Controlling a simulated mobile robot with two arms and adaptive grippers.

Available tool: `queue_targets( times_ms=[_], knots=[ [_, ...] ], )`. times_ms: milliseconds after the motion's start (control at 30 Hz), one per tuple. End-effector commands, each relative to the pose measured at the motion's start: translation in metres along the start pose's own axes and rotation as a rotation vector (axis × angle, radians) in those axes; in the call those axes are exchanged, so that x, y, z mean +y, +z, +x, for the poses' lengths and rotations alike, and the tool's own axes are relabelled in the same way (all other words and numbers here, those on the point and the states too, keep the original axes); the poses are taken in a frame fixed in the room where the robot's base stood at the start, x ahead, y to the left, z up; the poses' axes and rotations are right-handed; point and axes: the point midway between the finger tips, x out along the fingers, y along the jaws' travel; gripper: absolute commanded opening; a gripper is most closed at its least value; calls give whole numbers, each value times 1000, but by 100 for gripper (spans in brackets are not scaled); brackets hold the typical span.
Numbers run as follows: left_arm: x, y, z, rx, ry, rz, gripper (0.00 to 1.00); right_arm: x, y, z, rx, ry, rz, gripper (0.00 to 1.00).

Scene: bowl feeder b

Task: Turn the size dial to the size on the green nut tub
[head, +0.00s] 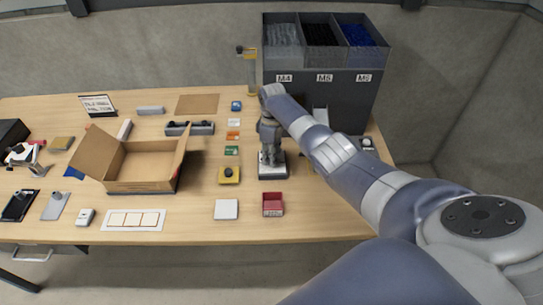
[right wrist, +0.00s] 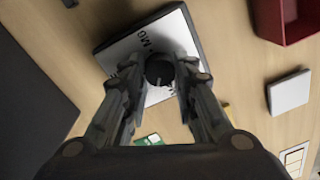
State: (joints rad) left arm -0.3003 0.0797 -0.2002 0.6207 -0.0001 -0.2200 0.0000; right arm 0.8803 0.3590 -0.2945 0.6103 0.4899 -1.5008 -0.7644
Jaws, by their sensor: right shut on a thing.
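The size dial shows as a round black knob (right wrist: 159,70) on a white-faced box (right wrist: 118,50) in the right wrist view. The face carries dark size marks, partly hidden by my fingers, so the setting cannot be read. My right gripper (right wrist: 160,76) is shut on the knob from above, one finger on each side. In the head view my right gripper (head: 270,154) points down over the dial box (head: 272,173). A small green item (head: 231,151) lies on the table to the left; I cannot tell whether it is a tub. My left gripper is not in view.
A red tray (head: 273,211) and a white square (head: 226,209) lie in front. A yellow box with a black button (head: 229,176) stands left of the dial. A grey bin unit (head: 325,88) with size labels stands behind. An open cardboard box (head: 142,186) is farther left.

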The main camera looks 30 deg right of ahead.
Motion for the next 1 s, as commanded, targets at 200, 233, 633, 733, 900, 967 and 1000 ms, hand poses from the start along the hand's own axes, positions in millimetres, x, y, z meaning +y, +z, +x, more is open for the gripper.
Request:
queue_targets(
  times_ms=[200,233,633,733,900,967,1000],
  knots=[
    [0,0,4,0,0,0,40,0,-1,0,-8,3,-204,3],
    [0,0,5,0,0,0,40,0,-1,0,-9,3,-232,3],
    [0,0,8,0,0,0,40,-1,-1,-1,-23,4,-536,3],
    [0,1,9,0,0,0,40,-2,-1,-1,-25,4,-585,3],
    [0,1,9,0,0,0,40,-2,-1,-1,-27,4,-640,3],
    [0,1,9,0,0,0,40,-2,-1,-1,-27,4,-651,3],
    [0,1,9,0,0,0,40,-2,-1,-2,-28,4,-657,3]
  ],
)
